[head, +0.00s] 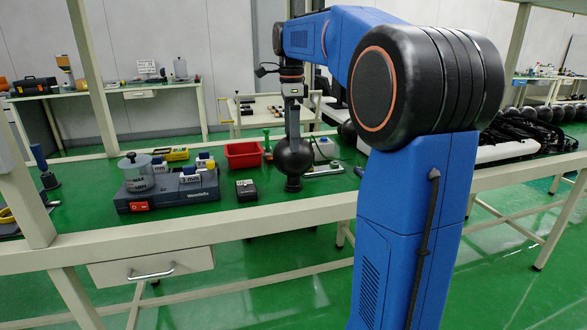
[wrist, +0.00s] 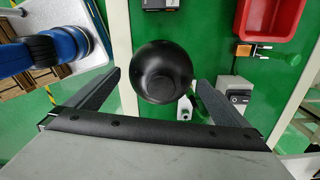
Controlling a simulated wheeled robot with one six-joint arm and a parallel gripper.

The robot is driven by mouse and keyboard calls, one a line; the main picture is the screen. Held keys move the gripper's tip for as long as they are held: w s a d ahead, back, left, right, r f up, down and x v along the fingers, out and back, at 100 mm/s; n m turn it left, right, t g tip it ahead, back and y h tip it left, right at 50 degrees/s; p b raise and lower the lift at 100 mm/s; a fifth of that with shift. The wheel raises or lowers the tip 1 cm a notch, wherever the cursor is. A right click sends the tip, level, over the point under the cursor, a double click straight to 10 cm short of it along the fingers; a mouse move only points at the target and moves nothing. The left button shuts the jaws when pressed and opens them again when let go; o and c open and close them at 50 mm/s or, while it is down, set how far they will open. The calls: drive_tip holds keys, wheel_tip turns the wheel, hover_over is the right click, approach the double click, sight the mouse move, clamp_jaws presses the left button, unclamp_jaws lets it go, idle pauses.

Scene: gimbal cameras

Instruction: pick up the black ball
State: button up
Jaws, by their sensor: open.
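The black ball (head: 294,157) sits on a small dark base (head: 292,184) on the green bench top, right of the middle of the bench clutter. My gripper (head: 292,132) points down from above, with its fingers just over or beside the top of the ball. In the wrist view the ball (wrist: 161,70) lies between the two open fingers of my gripper (wrist: 158,82), with a gap showing near each side. I cannot tell how far the fingertips are above or below the ball's middle. The far side of the ball is hidden.
A red bin (head: 243,154) stands left of the ball. A small black box (head: 246,190) lies nearer the bench edge. A grey-blue device (head: 168,190) stands further left.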

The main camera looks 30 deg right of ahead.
sight(294, 162)
drive_tip(key=shift+d+f, duration=0.2)
drive_tip(key=shift+f, duration=1.25)
drive_tip(key=shift+d+f, duration=0.15)
drive_tip(key=shift+f, duration=1.25)
drive_tip(key=c, duration=1.6)
